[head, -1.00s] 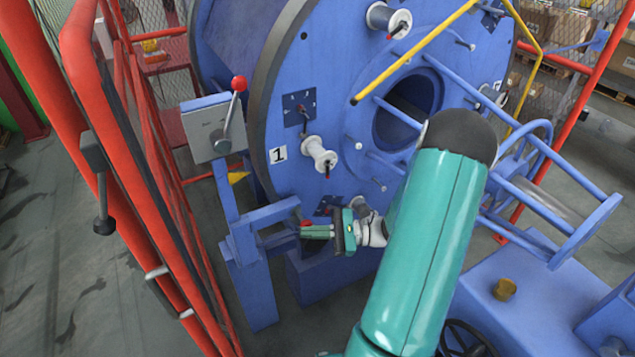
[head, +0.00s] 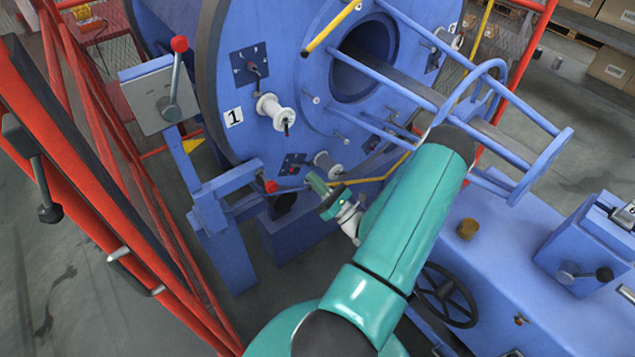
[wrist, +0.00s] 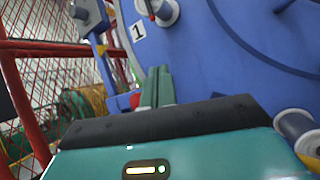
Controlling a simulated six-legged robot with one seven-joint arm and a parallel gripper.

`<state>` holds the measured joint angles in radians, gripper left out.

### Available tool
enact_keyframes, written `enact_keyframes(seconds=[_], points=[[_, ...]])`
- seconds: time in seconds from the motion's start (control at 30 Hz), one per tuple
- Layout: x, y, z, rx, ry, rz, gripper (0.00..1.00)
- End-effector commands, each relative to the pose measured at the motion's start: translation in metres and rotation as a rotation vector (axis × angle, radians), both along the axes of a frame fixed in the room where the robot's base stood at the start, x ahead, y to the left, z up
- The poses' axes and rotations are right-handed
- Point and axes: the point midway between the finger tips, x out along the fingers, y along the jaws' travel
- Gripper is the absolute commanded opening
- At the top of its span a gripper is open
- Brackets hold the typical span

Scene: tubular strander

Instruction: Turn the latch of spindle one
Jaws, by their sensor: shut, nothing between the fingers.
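Spindle one is the white spool (head: 275,112) on the blue disc (head: 225,60), beside the plate marked 1 (head: 233,117). A small latch (head: 287,129) with a dark and reddish tip sticks out of the spool's near end. My gripper (head: 314,184) is shut and empty, below and right of this spool and apart from it. In the wrist view the green fingers (wrist: 156,86) are together and point toward the disc. The spool (wrist: 162,12) and its plate (wrist: 138,31) show at the top there, with the latch only partly in view.
A lower spool (head: 327,164) is close to my gripper. A red-knobbed lever (head: 270,186) stands left of it on a blue post. A yellow bar (head: 375,176) passes just right of my gripper. A grey box with a lever (head: 160,95) and red fence (head: 120,200) are at left.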

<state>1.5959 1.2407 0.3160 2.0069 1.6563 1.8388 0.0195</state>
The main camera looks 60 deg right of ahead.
Motion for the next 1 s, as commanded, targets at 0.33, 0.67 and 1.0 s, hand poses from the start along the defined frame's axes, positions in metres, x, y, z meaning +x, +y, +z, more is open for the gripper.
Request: enact_keyframes(seconds=[0.33,0.67,1.0], points=[[0.062,0.0,0.038,-0.003,-0.001,0.008,0.0],[0.119,-0.002,0.072,-0.002,0.0,0.009,0.0],[0.103,-0.007,0.093,0.0,0.001,0.005,0.0]])
